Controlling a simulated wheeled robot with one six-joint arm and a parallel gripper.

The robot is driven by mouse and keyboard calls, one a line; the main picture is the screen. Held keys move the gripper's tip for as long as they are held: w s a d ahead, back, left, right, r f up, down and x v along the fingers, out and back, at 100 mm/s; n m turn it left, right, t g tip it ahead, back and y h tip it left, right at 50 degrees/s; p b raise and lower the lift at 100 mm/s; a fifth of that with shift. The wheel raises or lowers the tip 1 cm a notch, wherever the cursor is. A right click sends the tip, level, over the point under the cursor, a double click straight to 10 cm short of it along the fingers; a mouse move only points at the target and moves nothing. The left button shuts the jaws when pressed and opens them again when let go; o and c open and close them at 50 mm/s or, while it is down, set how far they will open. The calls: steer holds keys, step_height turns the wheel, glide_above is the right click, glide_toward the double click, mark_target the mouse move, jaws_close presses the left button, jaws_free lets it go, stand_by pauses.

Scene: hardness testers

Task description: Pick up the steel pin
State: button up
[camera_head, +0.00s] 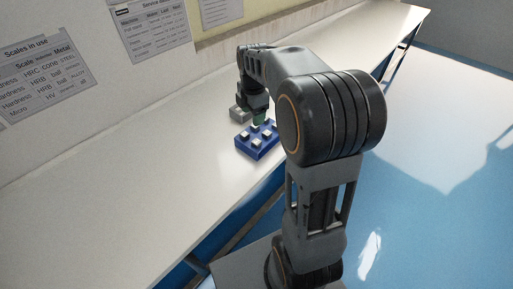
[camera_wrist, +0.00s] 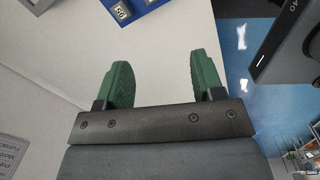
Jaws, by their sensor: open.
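I cannot make out the steel pin in either view. My gripper (camera_wrist: 164,78) shows two green padded fingers, spread apart with nothing between them but bare white bench top behind. In the head view my gripper (camera_head: 258,117) hangs low over the bench, at the far edge of a blue block holder (camera_head: 263,152), and my arm partly hides that area. The holder carries several small pale metal blocks. In the wrist view part of the blue holder (camera_wrist: 172,14) lies beyond the fingertips, at the top edge.
A grey block (camera_head: 239,114) sits on the white bench (camera_head: 130,190) behind the blue holder. Wall notices (camera_head: 45,78) hang at the left. The bench's right edge drops to a blue floor (camera_head: 440,170). The near bench is clear.

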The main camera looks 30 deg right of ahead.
step_height(320, 180, down, 2)
steer(key=w+d+f+n, duration=0.1)
steer(key=w+d+n, duration=0.1)
steer(key=n, duration=0.1)
glide_above(256, 141)
steer(key=shift+n+g, duration=0.3)
step_height(256, 141, down, 7)
steer(key=shift+w+f+b, duration=0.1)
steer(key=shift+b, duration=0.3)
steer(key=shift+f, duration=2.95)
jaws_close()
